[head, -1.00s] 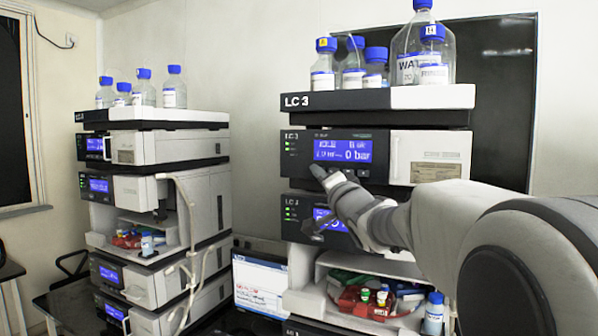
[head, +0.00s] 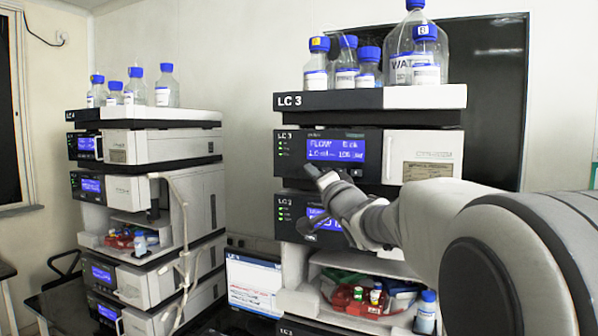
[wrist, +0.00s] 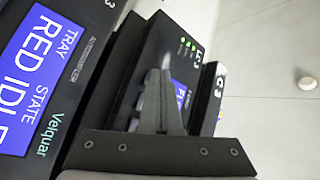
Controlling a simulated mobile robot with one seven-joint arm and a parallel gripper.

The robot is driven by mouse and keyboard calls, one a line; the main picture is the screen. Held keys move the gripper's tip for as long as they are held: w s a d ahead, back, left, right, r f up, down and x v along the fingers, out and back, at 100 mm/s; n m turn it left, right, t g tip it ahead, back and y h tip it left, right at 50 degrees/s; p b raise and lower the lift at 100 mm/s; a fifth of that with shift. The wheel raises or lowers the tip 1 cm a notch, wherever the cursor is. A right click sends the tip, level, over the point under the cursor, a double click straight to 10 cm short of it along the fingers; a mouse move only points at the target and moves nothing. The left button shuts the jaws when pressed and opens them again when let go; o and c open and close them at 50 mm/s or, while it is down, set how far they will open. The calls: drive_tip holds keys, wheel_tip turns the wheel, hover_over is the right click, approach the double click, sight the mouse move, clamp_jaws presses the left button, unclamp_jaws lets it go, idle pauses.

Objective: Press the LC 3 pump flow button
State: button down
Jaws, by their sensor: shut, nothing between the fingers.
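The LC 3 pump (head: 290,168) is the top module of the nearer stack, under the LC 3 shelf.
The autosampler display (wrist: 38,70) reads RED IDLE in the wrist view. Bottles (head: 318,62) stand on the shelf above. An open bay with vials (head: 360,296) and a laptop (head: 254,285) are lower. Another stack (head: 165,147) stands left.

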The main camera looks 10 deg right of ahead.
drive_tip(key=shift+s+a+b, duration=0.35)
drive_tip(key=shift+s+a, duration=0.1)
drive_tip(key=shift+s, duration=0.2)
drive_tip(key=s+a+b, duration=0.1)
drive_tip(key=s, duration=0.1)
drive_tip(key=s+a+b, duration=0.1)
drive_tip(key=s+a, duration=0.1)
drive_tip(key=shift+b, duration=0.3)
idle(0.5)
drive_tip(key=s+f+n+g+h, duration=0.2)
drive_tip(key=s+f+n+g, duration=0.8)
drive_tip(key=s+f, duration=2)
drive_tip(key=s+g, duration=0.3)
drive_tip(key=g, duration=0.1)
drive_tip(key=shift+s+d+g+h, duration=0.15)
drive_tip(key=shift+s+g+h, duration=0.05)
drive_tip(key=shift+g+h, duration=0.2)
